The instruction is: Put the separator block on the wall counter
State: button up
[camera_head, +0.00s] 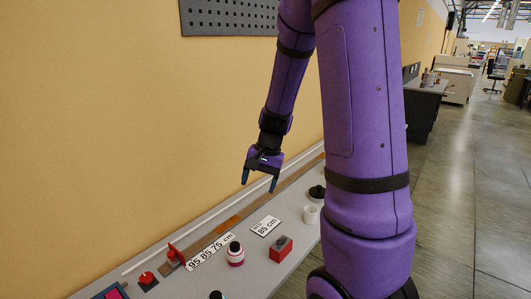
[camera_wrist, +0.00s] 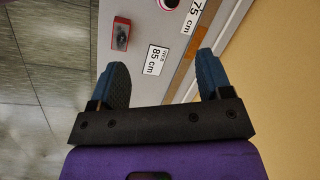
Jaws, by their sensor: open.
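The wall counter (camera_head: 205,282) is a long grey surface along the yellow wall. A red block (camera_head: 281,249) with a dark grey part on top sits near its front edge; it also shows in the wrist view (camera_wrist: 122,34). I cannot tell whether this is the separator block; nothing in view is labelled as one. My gripper (camera_head: 259,182) is open, pointing down above the counter, behind the red block. Its two blue fingers (camera_wrist: 161,68) have nothing between them in the wrist view. My arm hides part of the counter on the right.
A white cup (camera_head: 311,214) and a black dish (camera_head: 317,192) stand right of the block. A red clamp-like piece (camera_head: 176,256) and red knob (camera_head: 146,278) are farther left. An "85 cm" sign (camera_head: 266,226) lies below my gripper.

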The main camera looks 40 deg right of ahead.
jog(key=s+a+r+n+t+h, duration=0.1)
jog(key=s+a+r+n+t, duration=0.1)
jog(key=s+a+r+n, duration=0.3)
jog(key=s+a+r+n+t+h, duration=0.2)
jog(key=s+a+r+n, duration=0.3)
jog(key=s+a+r, duration=0.3)
jog(key=shift+s+a+r+n, duration=0.35)
jog(key=shift+s+r, duration=1.8)
jog(key=shift+r, duration=1.05)
